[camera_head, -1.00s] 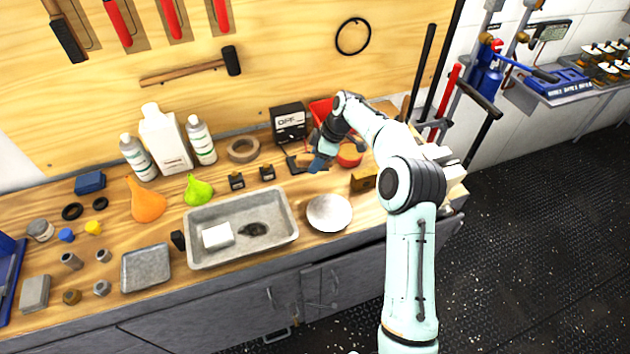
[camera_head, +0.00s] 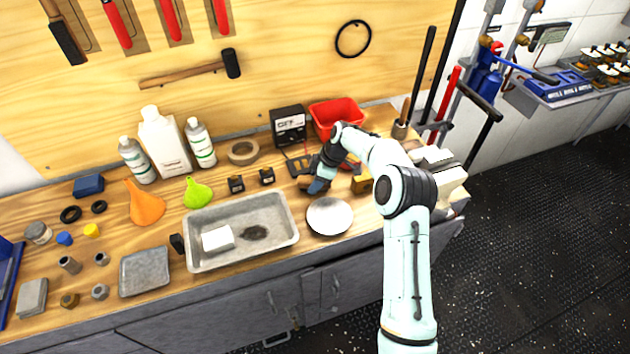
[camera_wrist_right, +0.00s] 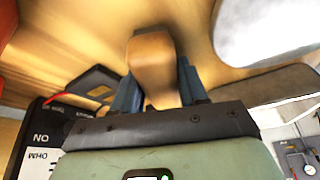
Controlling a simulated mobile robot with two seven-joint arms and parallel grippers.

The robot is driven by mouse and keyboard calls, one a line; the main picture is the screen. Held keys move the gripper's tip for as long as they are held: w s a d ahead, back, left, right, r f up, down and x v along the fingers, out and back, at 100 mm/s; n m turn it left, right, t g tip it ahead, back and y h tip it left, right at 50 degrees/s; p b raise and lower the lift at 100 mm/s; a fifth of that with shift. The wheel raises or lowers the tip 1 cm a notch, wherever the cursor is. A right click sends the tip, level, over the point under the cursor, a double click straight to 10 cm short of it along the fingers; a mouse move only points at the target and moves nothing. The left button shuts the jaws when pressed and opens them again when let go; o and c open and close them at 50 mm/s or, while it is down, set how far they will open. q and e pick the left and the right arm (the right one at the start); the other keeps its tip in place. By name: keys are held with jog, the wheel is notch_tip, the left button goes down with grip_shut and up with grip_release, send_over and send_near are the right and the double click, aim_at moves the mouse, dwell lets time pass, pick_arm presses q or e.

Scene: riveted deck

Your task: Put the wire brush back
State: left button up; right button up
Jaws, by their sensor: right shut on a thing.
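My right gripper (camera_head: 318,187) is low over the workbench, between the multimeter and the white round dish. It is shut on a brown wooden piece, which I take to be the wire brush (camera_head: 304,182). In the right wrist view the brush's rounded wooden end (camera_wrist_right: 154,68) sits between the two blue fingers (camera_wrist_right: 160,92). Its bristles are not visible, and I cannot tell whether it touches the bench. My left gripper is not in view.
A white dish (camera_head: 329,216) and a grey metal tray (camera_head: 285,236) lie in front of the gripper.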

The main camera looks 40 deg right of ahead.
jog(key=o, duration=1)
jog(key=shift+f, duration=0.1)
jog(key=v, duration=1.2)
jog(key=shift+a, duration=0.1)
